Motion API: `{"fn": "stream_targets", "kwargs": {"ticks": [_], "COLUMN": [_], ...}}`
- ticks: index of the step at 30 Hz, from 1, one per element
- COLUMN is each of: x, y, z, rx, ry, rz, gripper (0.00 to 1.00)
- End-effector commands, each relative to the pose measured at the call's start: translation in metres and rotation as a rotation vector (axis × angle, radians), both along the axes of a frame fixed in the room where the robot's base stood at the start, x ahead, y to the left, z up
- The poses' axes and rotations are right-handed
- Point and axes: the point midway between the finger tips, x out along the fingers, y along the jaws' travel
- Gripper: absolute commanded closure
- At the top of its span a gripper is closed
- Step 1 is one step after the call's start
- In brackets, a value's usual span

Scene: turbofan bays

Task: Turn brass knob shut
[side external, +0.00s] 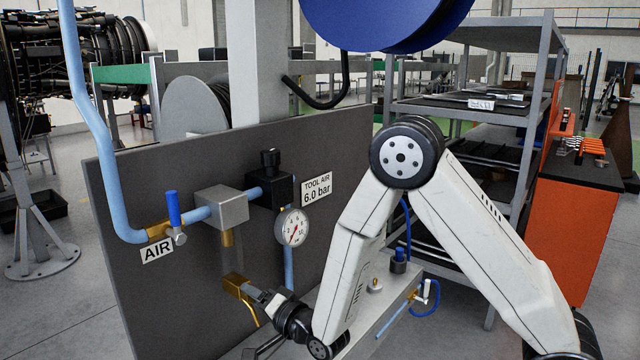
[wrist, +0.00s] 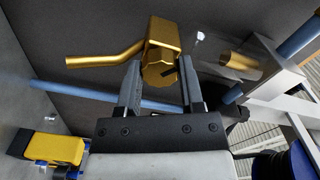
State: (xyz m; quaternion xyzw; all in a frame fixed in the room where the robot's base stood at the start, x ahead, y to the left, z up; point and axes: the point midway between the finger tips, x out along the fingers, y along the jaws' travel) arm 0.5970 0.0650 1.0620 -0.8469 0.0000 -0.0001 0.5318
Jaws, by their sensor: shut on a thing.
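The brass knob (wrist: 159,74) sits on the end of a brass drain fitting (wrist: 163,34) with a bent brass outlet pipe (wrist: 100,56), seen in the wrist view. In the side view the brass fitting (side external: 236,282) shows low on the grey panel, below the filter block. My gripper (wrist: 160,72) has its two fingers on either side of the knob and is shut on it. In the side view my gripper (side external: 262,297) reaches the fitting from the lower right, and its fingers partly hide the knob.
The grey panel (side external: 125,240) stands close behind the fitting. Above are a blue-handled valve (side external: 173,208), a grey filter block (side external: 222,206) and a pressure gauge (side external: 292,227). A blue pipe (side external: 289,265) runs down near my gripper. A bench (side external: 325,292) lies below.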

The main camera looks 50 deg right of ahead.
Motion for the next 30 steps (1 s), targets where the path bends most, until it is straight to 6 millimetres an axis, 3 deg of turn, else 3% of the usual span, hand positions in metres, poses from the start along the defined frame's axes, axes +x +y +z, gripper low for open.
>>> {"fn": "stream_targets", "kwargs": {"ticks": [21, 30], "x": [-0.0005, -0.0005], "y": [0.0002, 0.0002], "z": [-0.0003, -0.0003], "rx": [0.670, 0.854], "ry": [0.002, 0.002], "rz": [0.000, 0.000], "gripper": [1.00, 1.00]}}
